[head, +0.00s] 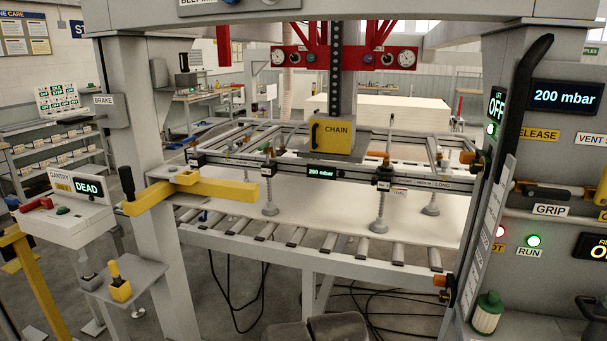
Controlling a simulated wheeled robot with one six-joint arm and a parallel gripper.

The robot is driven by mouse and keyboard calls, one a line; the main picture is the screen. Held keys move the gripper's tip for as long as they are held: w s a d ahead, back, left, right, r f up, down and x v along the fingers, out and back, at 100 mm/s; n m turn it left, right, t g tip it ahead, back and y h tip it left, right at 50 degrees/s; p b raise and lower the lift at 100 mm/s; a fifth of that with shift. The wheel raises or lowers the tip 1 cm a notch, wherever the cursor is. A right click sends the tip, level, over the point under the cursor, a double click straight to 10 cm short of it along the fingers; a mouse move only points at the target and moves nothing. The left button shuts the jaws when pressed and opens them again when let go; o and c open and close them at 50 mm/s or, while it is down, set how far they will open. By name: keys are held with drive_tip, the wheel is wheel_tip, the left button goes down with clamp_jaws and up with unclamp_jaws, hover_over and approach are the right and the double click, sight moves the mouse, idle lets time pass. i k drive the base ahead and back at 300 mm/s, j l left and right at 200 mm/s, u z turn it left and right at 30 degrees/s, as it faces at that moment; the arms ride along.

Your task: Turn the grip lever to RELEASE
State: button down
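The grip control is on the grey panel (556,165) at the right. It has a yellow RELEASE label (538,134) above and a white GRIP label (550,210) below. A dark lever (543,192) lies nearly level just above the GRIP label, well below RELEASE. Its left end is close to the tall black handle in front of the panel. I cannot make out its pivot clearly. My gripper is not in view, and nothing that I can identify as my gripper touches the lever.
A tall black handle (532,85) stands before the panel's left side. A display (565,97) reads 200 mbar. A yellow handle (601,188) is at the right edge. The suction frame (330,170) hangs over a pale board (330,214) on rollers. Two dark blocks (338,328) are at the bottom.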

sight(527, 191)
drive_tip(key=z, duration=1.55)
